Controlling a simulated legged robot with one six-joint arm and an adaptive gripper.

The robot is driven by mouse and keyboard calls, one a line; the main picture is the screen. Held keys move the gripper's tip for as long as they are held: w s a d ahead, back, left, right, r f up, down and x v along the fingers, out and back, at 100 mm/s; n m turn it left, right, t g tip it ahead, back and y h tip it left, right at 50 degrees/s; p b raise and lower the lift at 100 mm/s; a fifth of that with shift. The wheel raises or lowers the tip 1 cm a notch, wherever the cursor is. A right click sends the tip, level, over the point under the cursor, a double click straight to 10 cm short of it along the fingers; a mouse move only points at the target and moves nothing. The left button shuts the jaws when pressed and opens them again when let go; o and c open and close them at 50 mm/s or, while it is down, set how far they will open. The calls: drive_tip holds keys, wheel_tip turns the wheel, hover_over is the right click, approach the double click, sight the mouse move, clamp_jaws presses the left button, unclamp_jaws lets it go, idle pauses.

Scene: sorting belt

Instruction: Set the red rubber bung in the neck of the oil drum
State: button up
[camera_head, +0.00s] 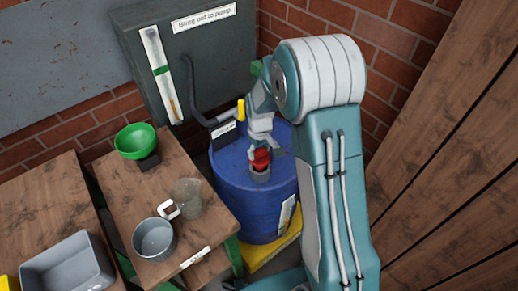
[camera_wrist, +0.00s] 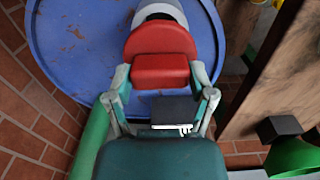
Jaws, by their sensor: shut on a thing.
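The blue oil drum (camera_head: 232,190) stands beside the bench and fills the upper part of the wrist view (camera_wrist: 75,60). Its grey neck (camera_head: 260,175) rises from the lid and shows partly behind the bung in the wrist view (camera_wrist: 158,12). The red rubber bung (camera_head: 261,157) is right at the top of the neck in the head view. My gripper (camera_head: 261,149) is shut on the bung (camera_wrist: 160,68), with one finger on each side of it in the wrist view (camera_wrist: 160,80). I cannot tell whether the bung touches the neck or hangs just above it.
A wooden bench (camera_head: 122,188) left of the drum holds a green funnel (camera_head: 135,140), a grey metal pot (camera_head: 153,238), a clear jar (camera_head: 187,192) and a white mug (camera_head: 169,209). A grey cabinet (camera_head: 215,60) with a hose (camera_head: 190,90) stands behind. A plank wall (camera_head: 450,170) is at right.

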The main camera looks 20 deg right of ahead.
sight(260, 160)
drive_tip(key=shift+f, duration=0.5)
drive_tip(key=shift+f, duration=0.9)
drive_tip(key=shift+f, duration=0.9)
idle(0.7)
drive_tip(key=o, duration=0.9)
drive_tip(key=shift+r, duration=0.1)
wheel_tip(260, 160, up, 12)
drive_tip(key=shift+f, duration=0.1)
